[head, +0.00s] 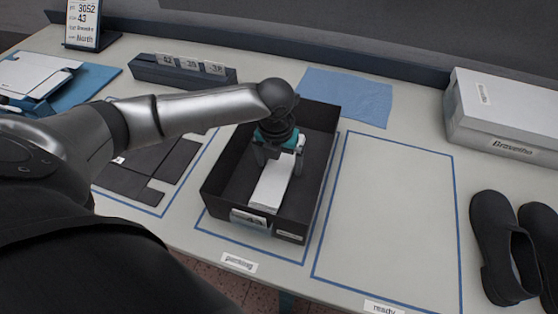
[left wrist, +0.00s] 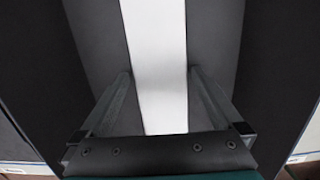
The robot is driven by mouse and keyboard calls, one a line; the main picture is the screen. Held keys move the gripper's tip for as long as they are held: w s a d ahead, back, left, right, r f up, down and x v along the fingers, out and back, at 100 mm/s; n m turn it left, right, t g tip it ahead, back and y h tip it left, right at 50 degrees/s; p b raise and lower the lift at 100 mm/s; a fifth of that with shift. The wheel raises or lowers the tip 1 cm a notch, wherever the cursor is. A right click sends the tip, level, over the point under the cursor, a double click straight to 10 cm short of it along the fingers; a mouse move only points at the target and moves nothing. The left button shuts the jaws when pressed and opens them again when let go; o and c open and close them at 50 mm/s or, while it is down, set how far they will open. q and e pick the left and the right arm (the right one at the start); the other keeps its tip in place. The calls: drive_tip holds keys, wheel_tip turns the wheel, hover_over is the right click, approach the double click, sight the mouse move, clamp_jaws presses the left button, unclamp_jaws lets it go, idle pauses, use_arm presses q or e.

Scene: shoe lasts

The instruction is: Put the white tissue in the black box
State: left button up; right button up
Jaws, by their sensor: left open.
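The black box (head: 318,175) stands open in the blue outlined area above the "packing" label. The white tissue (head: 272,187) is a flat white strip lying lengthwise inside the box. It also shows in the left wrist view (left wrist: 157,70), running up the middle between my fingers. My left gripper (head: 272,158) is inside the box, over the far part of the tissue, with its fingers apart. In the left wrist view the open fingers (left wrist: 160,105) stand on either side of the tissue, clear of it. My right gripper is not in view.
An empty outlined area (head: 385,215) marked "ready" lies right of the box. A closed grey-white shoebox (head: 500,110) and black shoes (head: 498,240) stand at the right. A blue cloth (head: 345,95) lies behind the box. Dark flat pieces (head: 150,165) lie at left.

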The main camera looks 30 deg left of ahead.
sight(277, 171)
use_arm(q)
wheel_tip(277, 171, up, 12)
drive_tip(key=s+p, duration=0.1)
drive_tip(key=p, duration=0.1)
drive_tip(key=shift+s+d+p, duration=0.2)
drive_tip(key=shift+p, duration=0.2)
